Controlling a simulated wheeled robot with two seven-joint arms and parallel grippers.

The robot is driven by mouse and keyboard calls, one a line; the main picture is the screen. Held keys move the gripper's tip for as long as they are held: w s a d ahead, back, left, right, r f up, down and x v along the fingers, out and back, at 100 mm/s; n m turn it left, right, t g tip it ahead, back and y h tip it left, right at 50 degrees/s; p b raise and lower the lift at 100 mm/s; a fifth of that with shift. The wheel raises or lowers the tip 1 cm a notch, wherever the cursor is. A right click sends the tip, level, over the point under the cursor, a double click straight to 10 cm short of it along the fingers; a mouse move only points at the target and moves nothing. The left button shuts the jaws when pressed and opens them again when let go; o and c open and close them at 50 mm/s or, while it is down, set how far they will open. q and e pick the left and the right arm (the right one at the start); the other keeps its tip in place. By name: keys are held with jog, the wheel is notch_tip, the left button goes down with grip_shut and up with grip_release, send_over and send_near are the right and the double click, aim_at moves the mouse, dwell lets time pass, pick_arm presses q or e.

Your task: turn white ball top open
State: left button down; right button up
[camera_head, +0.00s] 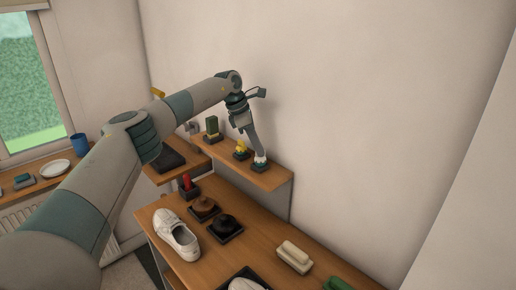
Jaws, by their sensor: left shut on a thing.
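My left arm reaches in from the left and over to the wall shelf (255,178). My left gripper (259,156) points down at the right end of that shelf, shut on the white ball top (260,161). The white top shows only as a small pale patch under the fingers, above a dark square base (260,168). The fingers hide most of it, and how far it is turned cannot be told. My right gripper is not in view.
On the shelf beside it stand a yellow-topped piece (241,149) and a green block (212,126). The bench (262,245) below holds a white shoe (177,235), a red-topped piece (187,182), two dark round knobs, a cream-handled brush (295,255) and a green item (337,284).

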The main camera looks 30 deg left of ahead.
pick_arm(q)
jog(key=n+b, duration=0.1)
jog(key=n+t+b, duration=0.1)
jog(key=n+b, duration=0.1)
jog(key=n+y+b, duration=0.1)
jog(key=shift+s+d+f+n, duration=0.1)
jog(key=shift+d+f+n, duration=0.05)
jog(key=shift+f+n, duration=0.15)
jog(key=n+b, duration=0.1)
jog(key=n+y+b, duration=0.1)
jog(key=n+t+b, duration=0.1)
jog(key=n+b, duration=0.1)
jog(key=shift+d+r+y, duration=0.1)
jog(key=shift+r+y, duration=0.15)
jog(key=shift+y, duration=0.05)
jog(key=shift+r, duration=0.1)
jog(key=c, duration=1.9)
grip_release()
jog(key=shift+r, duration=0.1)
